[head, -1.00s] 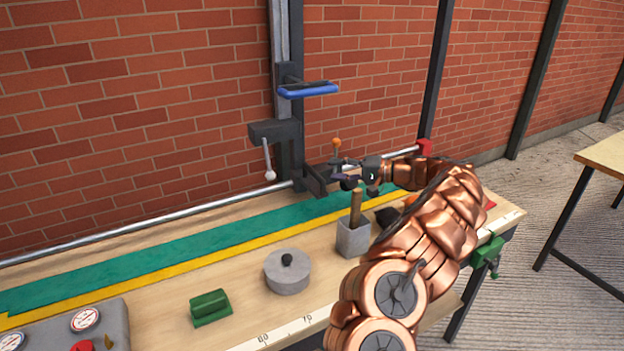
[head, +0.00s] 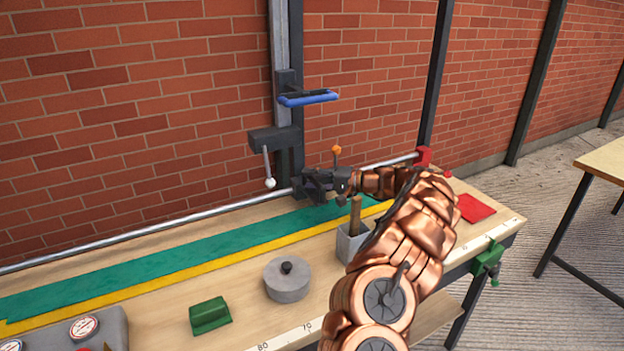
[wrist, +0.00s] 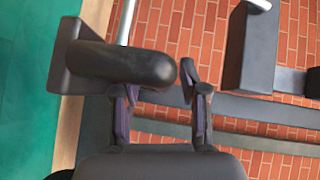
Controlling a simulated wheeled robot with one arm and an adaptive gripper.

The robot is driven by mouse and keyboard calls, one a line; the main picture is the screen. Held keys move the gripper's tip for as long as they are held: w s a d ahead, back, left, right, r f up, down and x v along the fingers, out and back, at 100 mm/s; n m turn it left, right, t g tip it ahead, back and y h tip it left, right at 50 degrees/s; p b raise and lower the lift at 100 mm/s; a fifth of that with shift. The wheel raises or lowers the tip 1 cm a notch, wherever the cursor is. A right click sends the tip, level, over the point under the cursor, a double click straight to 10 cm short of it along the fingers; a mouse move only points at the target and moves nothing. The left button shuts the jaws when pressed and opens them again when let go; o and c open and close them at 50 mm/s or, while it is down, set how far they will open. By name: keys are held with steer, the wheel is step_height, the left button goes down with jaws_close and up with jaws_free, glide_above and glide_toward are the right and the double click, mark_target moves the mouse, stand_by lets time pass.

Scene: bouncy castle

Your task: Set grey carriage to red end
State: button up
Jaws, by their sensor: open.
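The dark grey carriage (wrist: 72,60) sits beside the silver rail (wrist: 124,25) in the wrist view, with a rounded dark grip (wrist: 125,62) sticking out. In the head view my gripper largely hides it, near the foot of the upright post. The red end (head: 423,156) is a red block at the rail's right end. My gripper (head: 312,188) is open at the carriage. In the wrist view its fingers (wrist: 158,84) are spread, the left fingertip partly covered by the grip, whose right end lies near the right fingertip. I cannot tell whether they touch.
A dark post (head: 285,90) with a blue handle (head: 308,97) and a white-knobbed lever (head: 268,168) rises behind. An orange-knobbed lever (head: 336,150) stands close behind my gripper. A grey holder (head: 352,243), round grey weight (head: 287,281) and green block (head: 209,316) stand in front.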

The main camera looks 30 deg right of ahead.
jaws_close()
stand_by(0.3)
stand_by(0.4)
